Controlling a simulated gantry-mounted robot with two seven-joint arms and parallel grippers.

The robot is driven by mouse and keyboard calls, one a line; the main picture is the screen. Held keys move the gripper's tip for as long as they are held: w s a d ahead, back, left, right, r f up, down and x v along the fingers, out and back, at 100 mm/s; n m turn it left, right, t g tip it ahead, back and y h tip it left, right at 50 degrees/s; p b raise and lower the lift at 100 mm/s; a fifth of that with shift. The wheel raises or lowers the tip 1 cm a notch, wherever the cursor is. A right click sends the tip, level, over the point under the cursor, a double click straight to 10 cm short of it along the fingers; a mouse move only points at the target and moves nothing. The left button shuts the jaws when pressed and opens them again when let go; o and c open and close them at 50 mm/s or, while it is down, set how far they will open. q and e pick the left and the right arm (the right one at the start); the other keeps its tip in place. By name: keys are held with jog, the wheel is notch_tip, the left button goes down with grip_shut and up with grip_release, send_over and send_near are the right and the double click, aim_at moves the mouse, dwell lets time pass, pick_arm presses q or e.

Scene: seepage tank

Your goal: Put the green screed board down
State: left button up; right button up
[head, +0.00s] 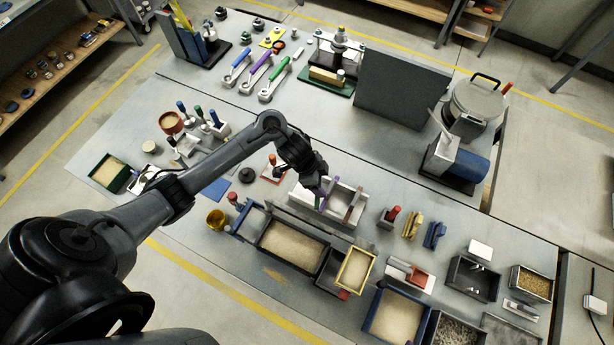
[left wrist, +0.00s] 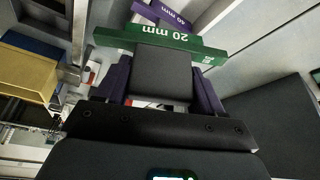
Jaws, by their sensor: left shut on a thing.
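The green screed board (left wrist: 165,45), marked 20 mm, shows in the left wrist view, crosswise just beyond my fingers. My left gripper (left wrist: 160,75) is shut on the board's dark grey grip. In the head view my left gripper (head: 320,188) is over the pale rack (head: 303,200) near the middle of the table. I cannot make out the green board there, as it is small and behind my gripper. A purple board (left wrist: 165,12), marked 40 mm, lies beyond the green one and also shows in the rack in the head view (head: 328,194). I cannot tell whether the green board touches the rack.
A brown board (head: 354,204) stands at the rack's right end. A long sand-filled box (head: 262,232) and a yellow-rimmed box (head: 372,264) are in front. Red, yellow and blue tools stand to the right. A dark upright panel (head: 400,92) stands behind.

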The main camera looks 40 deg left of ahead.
pick_arm(q)
jog(key=w+a+f, duration=0.1)
jog(key=a+f, duration=0.5)
jog(key=f, duration=0.2)
jog(key=shift+w+a+b, duration=0.25)
jog(key=shift+a+b, duration=0.05)
jog(key=shift+b, duration=0.1)
jog(key=shift+f+b, duration=0.3)
jog(key=shift+f, duration=0.35)
jog(key=o, duration=1.3)
jog(key=shift+c, duration=0.2)
jog(key=shift+r, duration=0.1)
